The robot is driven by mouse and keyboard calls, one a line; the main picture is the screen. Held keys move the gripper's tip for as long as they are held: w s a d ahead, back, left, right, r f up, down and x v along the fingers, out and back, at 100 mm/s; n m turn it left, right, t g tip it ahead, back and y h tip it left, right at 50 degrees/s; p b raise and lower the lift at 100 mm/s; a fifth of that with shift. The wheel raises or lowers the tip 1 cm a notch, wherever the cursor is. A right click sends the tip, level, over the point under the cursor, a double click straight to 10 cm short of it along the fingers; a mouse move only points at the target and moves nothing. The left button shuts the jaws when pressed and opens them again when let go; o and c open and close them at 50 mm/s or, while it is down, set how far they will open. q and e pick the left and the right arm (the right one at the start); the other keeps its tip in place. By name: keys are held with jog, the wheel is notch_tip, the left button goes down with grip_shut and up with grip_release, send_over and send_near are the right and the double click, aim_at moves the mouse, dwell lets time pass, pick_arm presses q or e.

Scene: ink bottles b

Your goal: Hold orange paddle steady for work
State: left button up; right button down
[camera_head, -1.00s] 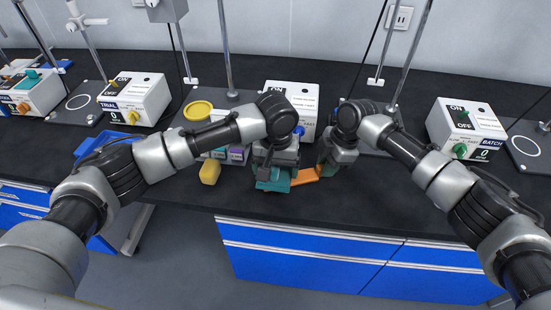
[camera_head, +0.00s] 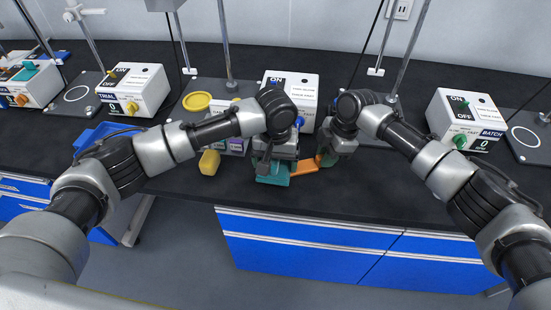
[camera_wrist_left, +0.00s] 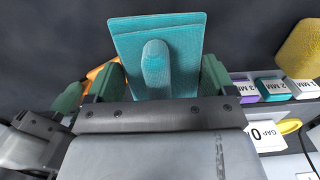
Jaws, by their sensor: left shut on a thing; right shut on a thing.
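The orange paddle (camera_head: 304,167) lies low over the front of the black bench, between my two grippers. My right gripper (camera_head: 328,160) is shut on its right end; its fingers are partly hidden. My left gripper (camera_head: 273,172) is shut on a teal block (camera_head: 272,181) beside the paddle's left end. In the left wrist view, the teal block (camera_wrist_left: 190,45) shows a flat plate and a rounded grip between the green fingers of the left gripper (camera_wrist_left: 157,82). A bit of the orange paddle (camera_wrist_left: 97,75) shows behind one finger; whether block and paddle touch is unclear.
A yellow block (camera_head: 209,162) stands left of my left gripper, near a rack of labelled blocks (camera_wrist_left: 270,87). A yellow dish (camera_head: 197,101) and a white switch box (camera_head: 292,92) stand behind. More boxes and stands line the bench. The front right bench is clear.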

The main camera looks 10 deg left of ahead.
pick_arm(q)
jog(key=shift+f, duration=0.85)
jog(key=shift+w+d, duration=0.25)
jog(key=shift+d, duration=0.35)
jog(key=shift+w+d, duration=0.3)
jog(key=shift+d, duration=0.35)
jog(key=shift+w+d, duration=0.25)
jog(key=shift+d, duration=0.35)
jog(key=shift+f, duration=0.15)
jog(key=shift+s+a+f, duration=0.1)
jog(key=shift+s+a, duration=0.2)
jog(key=shift+a, duration=0.35)
jog(key=shift+s+a+f, duration=0.1)
jog(key=shift+s+a, duration=0.25)
jog(key=shift+a, duration=0.35)
jog(key=shift+s+a+f, duration=0.1)
jog(key=shift+s+a, duration=0.2)
jog(key=shift+a, duration=0.35)
jog(key=shift+w+d+r, duration=0.1)
jog(key=shift+r, duration=1.5)
jog(key=shift+w+d+r, duration=0.1)
jog(key=shift+r, duration=1.5)
